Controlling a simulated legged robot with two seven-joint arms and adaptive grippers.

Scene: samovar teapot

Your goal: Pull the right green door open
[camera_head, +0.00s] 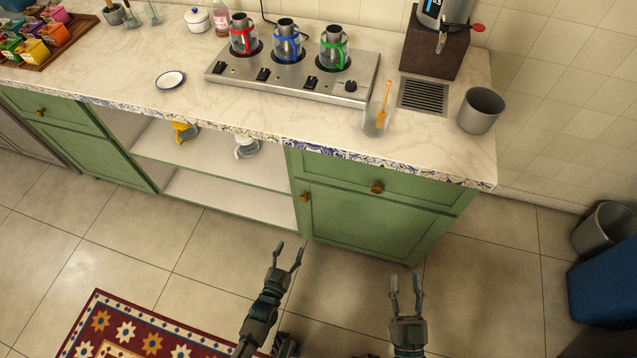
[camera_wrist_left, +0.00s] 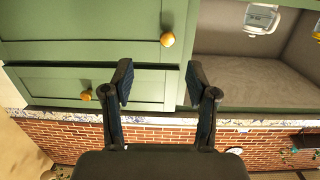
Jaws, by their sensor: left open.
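The right green door (camera_head: 365,225) is shut, below a green drawer (camera_head: 420,192) at the right end of the counter. Its round wooden knob (camera_head: 304,197) is at its upper left corner. In the left wrist view, which looks upside down, the door (camera_wrist_left: 70,45) and its knob (camera_wrist_left: 167,40) are at the top. My left gripper (camera_head: 287,255) is open and empty, in front of and apart from the door; it also shows in the left wrist view (camera_wrist_left: 160,85). My right gripper (camera_head: 405,292) is open and empty, further right, apart from the cabinet.
An open shelf (camera_head: 215,190) with a yellow cup (camera_head: 185,132) and a white cup (camera_head: 246,148) lies left of the door. The drawer has its own knob (camera_head: 377,187). A stove (camera_head: 290,78) stands on the counter (camera_head: 130,50). The tiled floor before the door is clear.

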